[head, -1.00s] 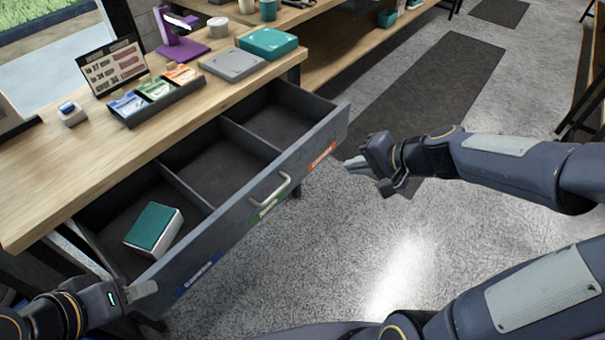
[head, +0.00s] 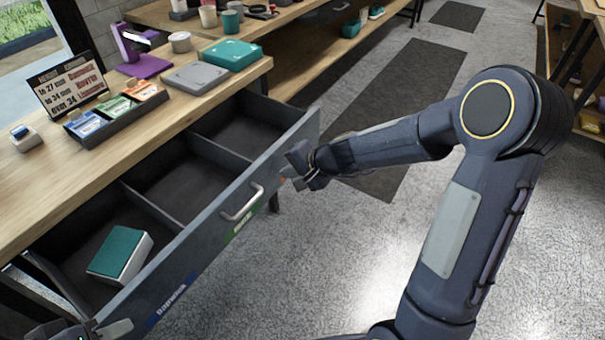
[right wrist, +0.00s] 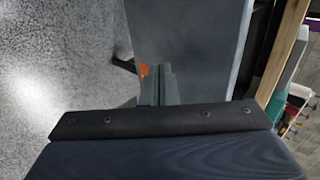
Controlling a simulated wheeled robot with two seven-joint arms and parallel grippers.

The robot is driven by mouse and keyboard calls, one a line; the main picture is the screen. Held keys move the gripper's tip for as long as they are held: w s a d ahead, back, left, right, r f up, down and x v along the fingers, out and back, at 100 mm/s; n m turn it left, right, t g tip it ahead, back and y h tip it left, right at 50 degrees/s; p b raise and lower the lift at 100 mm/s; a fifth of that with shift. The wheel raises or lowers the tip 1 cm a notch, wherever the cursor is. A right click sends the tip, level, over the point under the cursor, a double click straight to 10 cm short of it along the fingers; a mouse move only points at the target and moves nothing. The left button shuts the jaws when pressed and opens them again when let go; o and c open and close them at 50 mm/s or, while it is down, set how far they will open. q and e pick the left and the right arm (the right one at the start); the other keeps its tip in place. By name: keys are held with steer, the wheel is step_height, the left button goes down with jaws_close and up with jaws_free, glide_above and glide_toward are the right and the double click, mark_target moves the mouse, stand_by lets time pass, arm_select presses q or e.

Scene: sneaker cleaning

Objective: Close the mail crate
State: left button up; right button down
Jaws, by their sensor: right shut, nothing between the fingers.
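The mail crate (head: 215,233) appears as a grey three-compartment drawer pulled out from under the wooden table. A teal-and-white box (head: 118,254) lies in its near-left compartment; the other two look empty. Its front has a metal handle (head: 243,205) and coloured labels. My right gripper (head: 287,176) is shut and empty, at the right part of the front near the orange label. In the right wrist view its fingers (right wrist: 158,86) point at the grey front (right wrist: 195,45); contact is unclear. My left gripper (head: 108,329) is at the drawer's near-left corner, mostly cut off by the picture edge.
The tabletop (head: 70,190) holds a card tray (head: 115,112), a sign (head: 70,85), a grey case (head: 195,77), a teal case (head: 232,54) and a purple stand (head: 140,62). The floor (head: 290,270) before the drawer is clear. A dark mat (head: 400,100) lies behind my right arm.

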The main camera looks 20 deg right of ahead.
arm_select(q)
steer(key=shift+r, duration=0.1)
arm_select(e)
steer(key=shift+w+a, duration=0.25)
steer(key=shift+w, duration=0.05)
